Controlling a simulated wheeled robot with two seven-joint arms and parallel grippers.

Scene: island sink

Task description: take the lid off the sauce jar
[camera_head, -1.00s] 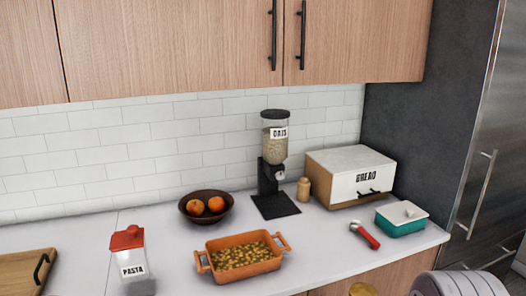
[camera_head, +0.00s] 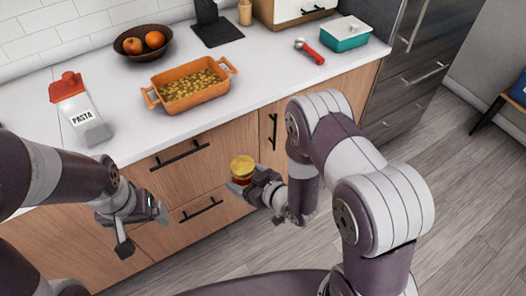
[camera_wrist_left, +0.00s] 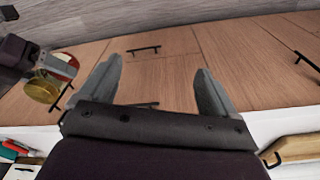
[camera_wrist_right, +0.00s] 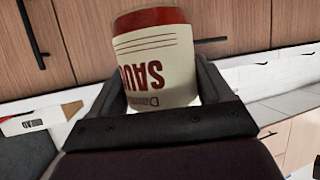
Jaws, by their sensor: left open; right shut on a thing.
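The sauce jar (camera_wrist_right: 158,62) fills the middle of the right wrist view, a cream label with red bands and the letters SAUC upside down. My right gripper (camera_head: 240,185) is shut on it and holds it in the air in front of the drawers. Its gold lid (camera_head: 242,167) is on top in the head view and also shows at the left of the left wrist view (camera_wrist_left: 41,90). My left gripper (camera_head: 140,225) is open and empty, to the left of the jar and apart from it. It also shows in the left wrist view (camera_wrist_left: 157,90), with nothing between its fingers.
On the white counter (camera_head: 240,105) behind stand a pasta container (camera_head: 83,112), an orange baking dish (camera_head: 190,85), a fruit bowl (camera_head: 143,41), a teal dish (camera_head: 346,33) and a red-handled tool (camera_head: 312,53). Drawers (camera_head: 185,160) lie below. The air between my grippers is clear.

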